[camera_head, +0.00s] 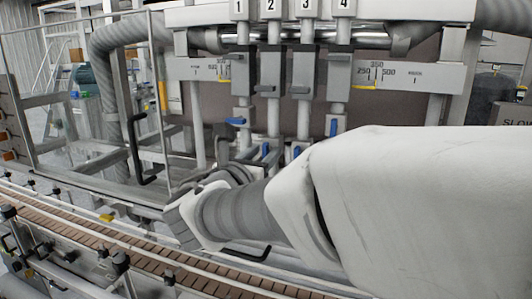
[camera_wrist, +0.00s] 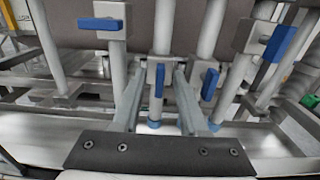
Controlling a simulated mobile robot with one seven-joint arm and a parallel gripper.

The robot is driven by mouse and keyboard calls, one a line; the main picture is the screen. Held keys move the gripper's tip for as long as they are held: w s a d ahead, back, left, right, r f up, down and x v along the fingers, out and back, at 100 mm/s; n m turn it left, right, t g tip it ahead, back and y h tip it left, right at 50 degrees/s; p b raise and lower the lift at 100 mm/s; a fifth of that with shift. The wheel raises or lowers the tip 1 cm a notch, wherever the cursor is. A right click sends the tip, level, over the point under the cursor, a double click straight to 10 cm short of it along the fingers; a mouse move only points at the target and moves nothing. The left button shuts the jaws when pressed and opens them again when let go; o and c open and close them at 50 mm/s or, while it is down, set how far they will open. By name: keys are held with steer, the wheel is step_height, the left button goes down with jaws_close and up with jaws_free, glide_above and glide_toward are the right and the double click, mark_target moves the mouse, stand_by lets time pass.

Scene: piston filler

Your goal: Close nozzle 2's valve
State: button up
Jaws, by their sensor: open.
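Nozzle 2 is the second column from the left under the number plate 2 (camera_head: 270,8) in the head view. Its valve's blue handle (camera_head: 265,150) hangs vertically, and it also shows upright in the wrist view (camera_wrist: 159,80). My gripper (camera_wrist: 159,72) is open in the wrist view, with one finger on each side of this handle. A gap shows between the handle and each finger. How deep the fingers reach cannot be told. In the head view my arm covers much of the lower right, and the fingers are hard to make out.
Nozzle 1's blue handle (camera_wrist: 101,23) lies horizontal. Nozzle 3's handle (camera_wrist: 210,84) hangs just right of my right finger. Nozzle 4's handle (camera_wrist: 280,42) is farther right, near vertical. A conveyor (camera_head: 130,243) with rails runs below. A clear guard frame (camera_head: 85,100) stands left.

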steer(key=shift+c, duration=0.3)
jaws_close()
steer(key=shift+f+b, duration=0.1)
steer(key=shift+b, duration=0.3)
steer(key=m+b, duration=0.9)
steer(key=b, duration=0.2)
steer(key=m+b, duration=0.9)
steer(key=b, duration=0.1)
steer(key=shift+s+d+f+b, duration=0.1)
steer(key=shift+d+f+b, duration=0.1)
steer(key=shift+b, duration=0.2)
steer(key=shift+r, duration=0.1)
